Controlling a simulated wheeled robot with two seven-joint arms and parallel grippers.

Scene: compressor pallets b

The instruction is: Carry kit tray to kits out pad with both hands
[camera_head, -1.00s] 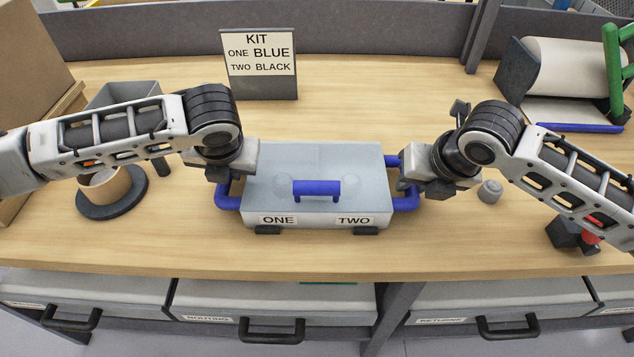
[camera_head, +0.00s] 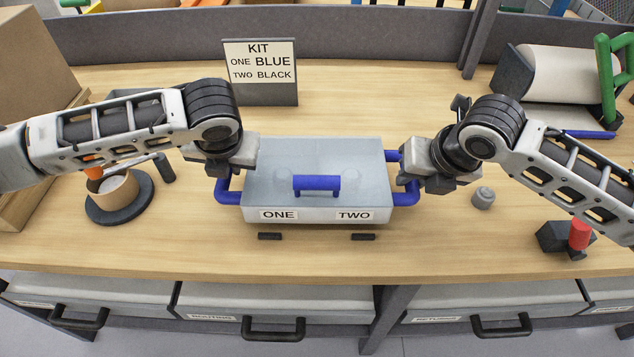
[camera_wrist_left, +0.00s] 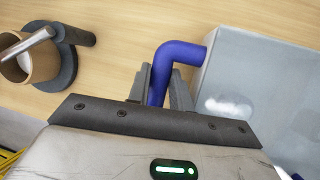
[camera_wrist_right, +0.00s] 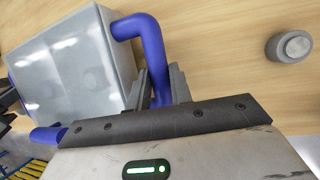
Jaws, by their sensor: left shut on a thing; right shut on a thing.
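The kit tray (camera_head: 335,214) is a grey box with a pale, see-through-looking lid, a blue top handle (camera_head: 316,183), blue side handles and labels ONE and TWO on its front. My left gripper (camera_head: 226,172) is shut on the left blue handle, which shows between its fingers in the left wrist view (camera_wrist_left: 160,80). My right gripper (camera_head: 410,172) is shut on the right blue handle, which shows in the right wrist view (camera_wrist_right: 155,70). The tray looks level and raised off the bench. No kits out pad can be made out.
Two small dark blocks (camera_head: 270,236) (camera_head: 363,237) lie on the bench in front of the tray. A grey knob (camera_head: 483,197) and a dark block with a red cylinder (camera_head: 579,235) stand right. A tan cup on a dark disc (camera_head: 118,192) stands left. A kit sign (camera_head: 260,72) stands behind.

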